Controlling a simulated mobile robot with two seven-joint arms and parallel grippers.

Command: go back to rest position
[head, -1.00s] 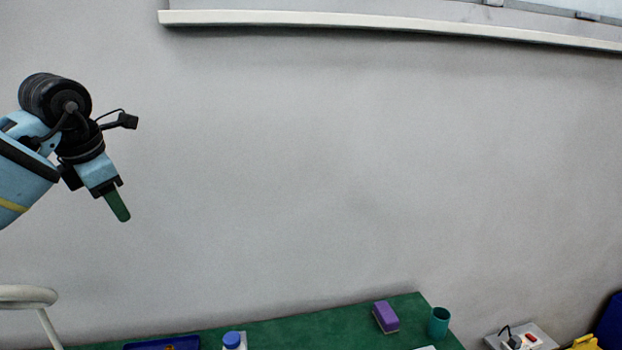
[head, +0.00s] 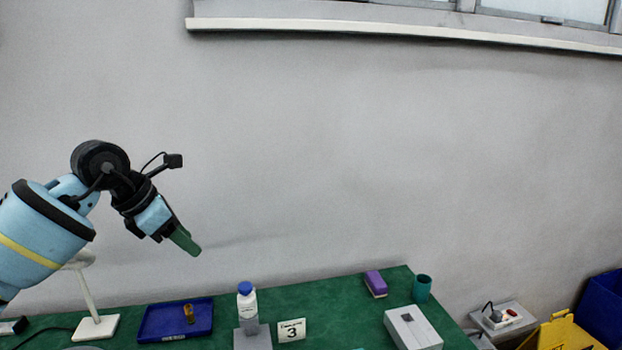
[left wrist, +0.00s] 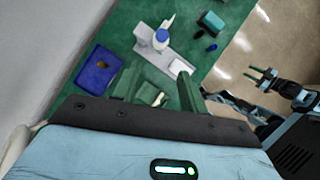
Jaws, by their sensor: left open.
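My left gripper (head: 184,241) is raised above the left side of the green table (head: 345,290) in the head view. Its green fingers point down and to the right, and it touches nothing. In the left wrist view its two green fingers (left wrist: 158,92) are spread apart with nothing held between them. Below it, a white bottle with a blue cap (head: 247,307) stands on a grey base, and it also shows in the left wrist view (left wrist: 160,40). A dark gripper (left wrist: 283,82) shows at the right of the left wrist view with its two fingers apart; it is my right one.
A blue tray (head: 150,325) holds a small brown item (head: 189,313). A sign with a 3 (head: 291,330), a grey-white box (head: 413,328), a purple block (head: 375,284) and a teal cup (head: 421,288) are on the table. A white stand (head: 96,326) is at left.

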